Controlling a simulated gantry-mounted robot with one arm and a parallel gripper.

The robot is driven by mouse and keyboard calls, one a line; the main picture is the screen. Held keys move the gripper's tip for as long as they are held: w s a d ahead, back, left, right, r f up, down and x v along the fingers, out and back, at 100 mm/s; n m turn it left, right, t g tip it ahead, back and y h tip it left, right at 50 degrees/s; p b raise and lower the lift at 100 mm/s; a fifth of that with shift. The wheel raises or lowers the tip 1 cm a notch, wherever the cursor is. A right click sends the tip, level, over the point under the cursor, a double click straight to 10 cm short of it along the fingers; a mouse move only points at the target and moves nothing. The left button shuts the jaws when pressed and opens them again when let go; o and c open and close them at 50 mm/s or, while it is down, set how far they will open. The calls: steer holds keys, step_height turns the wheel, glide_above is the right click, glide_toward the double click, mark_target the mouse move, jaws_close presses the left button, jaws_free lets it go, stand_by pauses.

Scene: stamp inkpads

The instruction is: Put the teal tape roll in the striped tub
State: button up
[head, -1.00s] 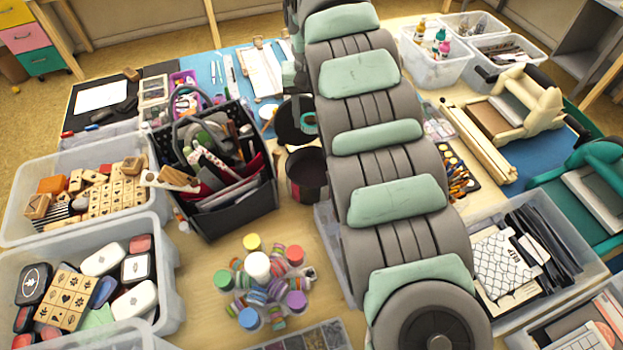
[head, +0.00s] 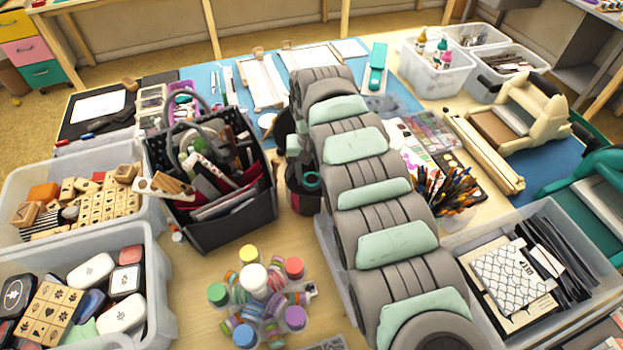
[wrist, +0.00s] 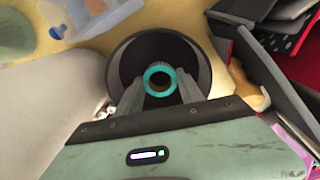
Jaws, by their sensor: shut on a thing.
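The teal tape roll (wrist: 160,66) is held between the two grey fingers of my gripper (wrist: 160,86) in the wrist view. It also shows in the head view (head: 312,180), at the mouth of a dark round tub (head: 303,202). In the wrist view the dark tub (wrist: 118,66) lies behind the roll and surrounds it in the picture. I cannot tell whether the roll is above the rim or inside it. Stripes on this tub are not clear. In the head view my arm hides most of the gripper and part of the tub.
A second dark round container (head: 284,124) stands just behind, partly hidden by my arm. A black tool caddy (head: 238,215) stands close on the left. A cluster of colourful-capped bottles (head: 254,278) stands in front. A clear bin of papers (head: 590,268) is at right.

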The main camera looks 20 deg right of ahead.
steer(key=shift+f, duration=0.4)
steer(key=shift+f, duration=0.1)
steer(key=o, duration=1.3)
step_height(320, 180, up, 12)
steer(key=p, duration=0.3)
steer(key=shift+p, duration=0.3)
steer(key=shift+o, duration=0.3)
